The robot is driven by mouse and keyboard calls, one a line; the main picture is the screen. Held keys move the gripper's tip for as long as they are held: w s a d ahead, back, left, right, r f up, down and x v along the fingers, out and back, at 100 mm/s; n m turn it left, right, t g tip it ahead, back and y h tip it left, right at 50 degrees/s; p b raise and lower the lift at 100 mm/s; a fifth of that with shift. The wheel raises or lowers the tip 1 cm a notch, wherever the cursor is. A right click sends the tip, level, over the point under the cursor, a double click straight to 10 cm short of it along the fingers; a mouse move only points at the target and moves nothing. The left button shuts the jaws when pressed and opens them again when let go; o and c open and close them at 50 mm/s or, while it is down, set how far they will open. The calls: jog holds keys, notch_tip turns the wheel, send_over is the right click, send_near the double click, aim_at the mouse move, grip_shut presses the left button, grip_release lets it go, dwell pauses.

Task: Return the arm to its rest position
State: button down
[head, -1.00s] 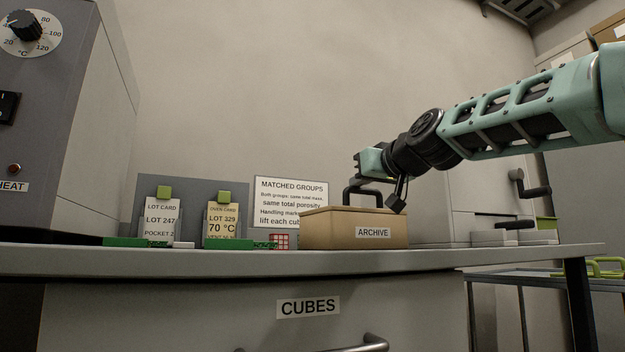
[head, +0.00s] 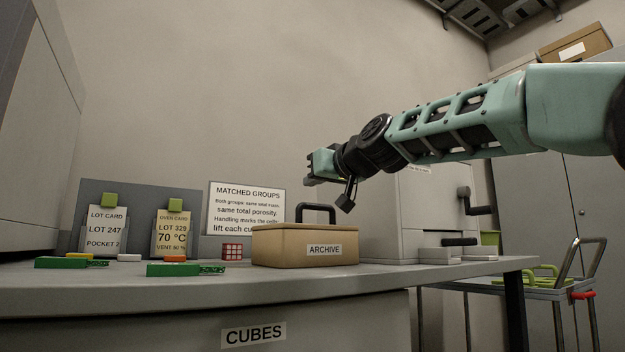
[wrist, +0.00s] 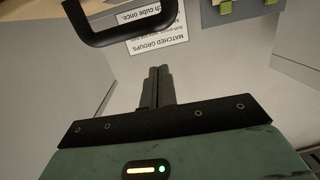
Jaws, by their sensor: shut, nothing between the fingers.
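My arm reaches in from the right in the head view. My gripper (head: 310,181) is above the tan ARCHIVE box (head: 304,246) and clear of its black handle (head: 317,207). In the wrist view the two fingers (wrist: 158,72) lie side by side, shut with nothing between them. The black handle also shows at the upper left of the wrist view (wrist: 118,40). The box stands closed on the grey counter (head: 290,289).
A grey cabinet with a crank (head: 476,202) stands right. A cart (head: 545,288) is beyond. Open air lies above the counter.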

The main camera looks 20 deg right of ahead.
jog(key=f+b+v, duration=0.1)
jog(key=f+v, duration=0.1)
jog(key=v, duration=0.7)
jog(key=shift+s, duration=0.2)
jog(key=shift+d, duration=0.1)
